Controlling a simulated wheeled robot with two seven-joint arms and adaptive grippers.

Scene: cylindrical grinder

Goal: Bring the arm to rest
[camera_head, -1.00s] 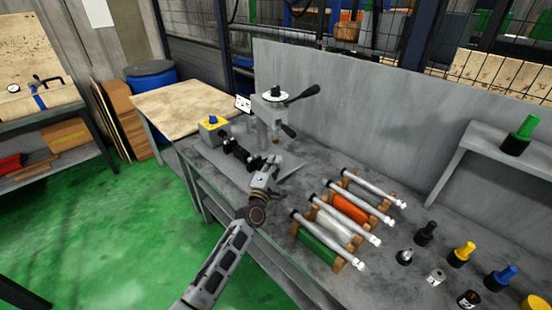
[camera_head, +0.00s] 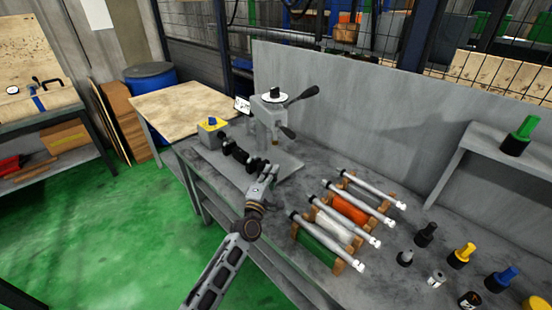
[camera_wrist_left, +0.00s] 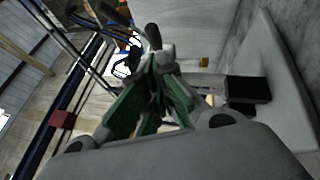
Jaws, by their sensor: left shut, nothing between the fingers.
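My left arm enters the head view from the bottom, left of centre. My left gripper (camera_head: 268,172) is over the bench, in front of the grey machine (camera_head: 270,110) with black handles. It looks apart from the machine, though its exact height is hard to tell. In the left wrist view the gripper's fingers (camera_wrist_left: 154,45) come together at the tips, with green inner faces and nothing held between them. My right gripper is in neither view.
The grey bench (camera_head: 390,285) holds several metal shafts on wooden rests (camera_head: 345,215), right of my left gripper. Small coloured-top pieces, such as a yellow one (camera_head: 462,255), stand further right. A yellow box with a blue button (camera_head: 211,130) stands left of the machine. Green floor (camera_head: 120,240) is clear at left.

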